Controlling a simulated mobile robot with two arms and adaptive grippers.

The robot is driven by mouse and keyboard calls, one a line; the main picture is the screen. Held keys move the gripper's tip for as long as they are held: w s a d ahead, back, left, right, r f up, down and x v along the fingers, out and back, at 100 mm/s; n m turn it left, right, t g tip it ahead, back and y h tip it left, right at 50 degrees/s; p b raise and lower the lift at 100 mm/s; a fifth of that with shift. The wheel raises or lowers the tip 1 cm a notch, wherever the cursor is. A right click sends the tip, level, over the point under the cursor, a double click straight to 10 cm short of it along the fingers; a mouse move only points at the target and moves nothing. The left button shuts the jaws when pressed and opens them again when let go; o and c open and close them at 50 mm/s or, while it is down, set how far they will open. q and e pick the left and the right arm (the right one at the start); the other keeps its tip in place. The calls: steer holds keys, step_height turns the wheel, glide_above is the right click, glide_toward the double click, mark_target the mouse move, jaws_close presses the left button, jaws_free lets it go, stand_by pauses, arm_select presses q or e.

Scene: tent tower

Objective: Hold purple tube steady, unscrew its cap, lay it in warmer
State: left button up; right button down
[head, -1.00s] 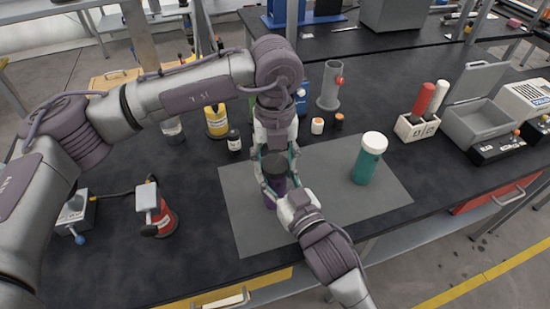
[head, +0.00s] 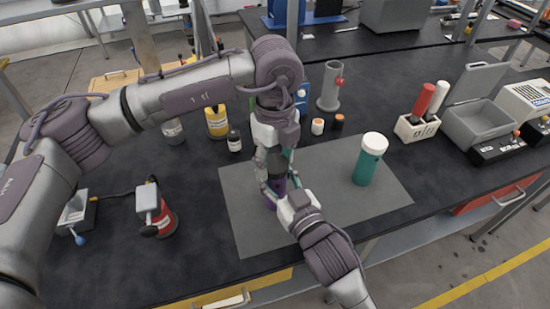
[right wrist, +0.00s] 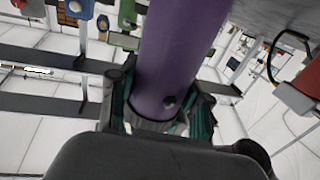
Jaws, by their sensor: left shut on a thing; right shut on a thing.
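The purple tube (head: 270,201) stands upright on the grey mat (head: 245,228), mostly hidden by my grippers. My right gripper (head: 278,193) is shut on its body from the near right. In the right wrist view the tube (right wrist: 180,50) runs between the fingers of this gripper (right wrist: 168,122). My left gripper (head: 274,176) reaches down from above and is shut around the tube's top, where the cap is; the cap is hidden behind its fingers. A grey box with a raised lid and a dark control panel, apparently the warmer (head: 462,132), stands at the right.
A green bottle with a white lid (head: 367,165) stands on the mat's right part. Small bottles stand behind the mat. A red device (head: 164,222) is at the left.

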mark_target(275, 163)
arm_select(q)
steer(key=shift+r, duration=0.25)
steer(key=shift+r, duration=0.85)
steer(key=shift+r, duration=2)
arm_select(e)
steer(key=shift+c, duration=2.1)
jaws_free()
